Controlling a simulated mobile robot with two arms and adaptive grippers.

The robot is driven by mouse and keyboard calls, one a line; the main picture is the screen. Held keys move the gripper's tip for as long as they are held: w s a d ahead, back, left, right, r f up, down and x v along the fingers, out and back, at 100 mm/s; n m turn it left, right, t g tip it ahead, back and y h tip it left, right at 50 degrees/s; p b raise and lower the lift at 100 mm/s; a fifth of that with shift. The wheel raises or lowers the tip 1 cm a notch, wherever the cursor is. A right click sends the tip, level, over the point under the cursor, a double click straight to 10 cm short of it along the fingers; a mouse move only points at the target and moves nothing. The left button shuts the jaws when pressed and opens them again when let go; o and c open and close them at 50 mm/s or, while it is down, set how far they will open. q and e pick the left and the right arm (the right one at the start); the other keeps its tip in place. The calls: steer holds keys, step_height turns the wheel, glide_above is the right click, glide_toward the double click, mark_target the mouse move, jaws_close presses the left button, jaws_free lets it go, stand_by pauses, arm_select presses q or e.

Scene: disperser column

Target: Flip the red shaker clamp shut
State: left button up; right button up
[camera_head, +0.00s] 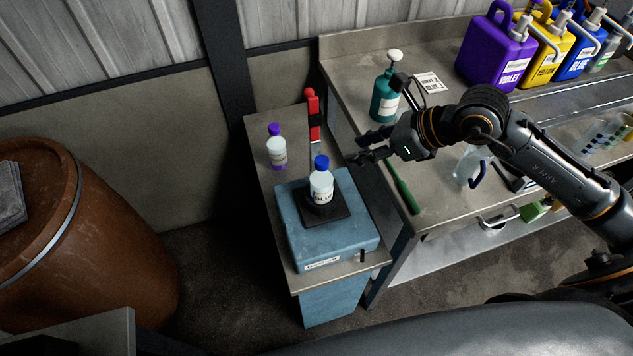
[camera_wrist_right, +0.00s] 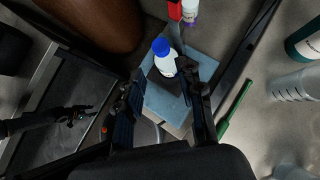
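The red clamp (camera_head: 312,115) stands upright, with a pale metal strip below it, behind the blue shaker (camera_head: 320,240). It also shows at the top edge of the right wrist view (camera_wrist_right: 176,10). A blue-capped bottle labelled BLUE (camera_head: 321,183) stands on the shaker's black pad (camera_head: 338,211). My right gripper (camera_head: 370,156) is empty in the air, right of the clamp and apart from it. Its fingers are spread in the right wrist view (camera_wrist_right: 162,108). My left gripper is outside the head view; a dark arm end (camera_wrist_right: 78,115), probably it, shows small in the right wrist view.
A purple-capped bottle (camera_head: 277,150) stands left of the clamp. A teal pump bottle (camera_head: 385,97), a green-handled tool (camera_head: 402,187) and a clear jug (camera_head: 467,165) are on the right bench. Coloured canisters (camera_head: 497,52) stand behind. A brown barrel (camera_head: 110,240) is at left.

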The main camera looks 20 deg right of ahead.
steer(key=c, duration=0.3)
steer(key=shift+w+f+b, duration=0.15)
steer(key=shift+w+b, duration=0.1)
steer(key=shift+b, duration=0.1)
steer(key=c, duration=0.4)
steer(key=w+n+b, duration=0.2)
steer(key=b, duration=0.1)
steer(key=w+d+n+t+y+b, duration=0.1)
steer(key=w+n+b, duration=0.1)
steer(key=b, duration=0.1)
steer(key=w+d+n+b, duration=0.1)
steer(key=w+n+b, duration=0.1)
steer(key=w+n, duration=0.1)
steer(key=shift+d+f+t+y+b, duration=0.15)
steer(key=shift+t+y+b, duration=0.15)
steer(key=shift+y+b, duration=0.1)
jaws_close()
steer(key=w+d+r+n+t+y+b, duration=0.1)
steer(key=w+d+r+n+y+b, duration=0.1)
steer(key=w+r+n+b, duration=0.2)
steer(key=n+b, duration=0.2)
steer(key=n, duration=0.1)
steer(key=shift+w+d+r+n+t+b, duration=0.3)
steer(key=shift+w+d+t, duration=0.05)
steer(key=shift+t, duration=0.05)
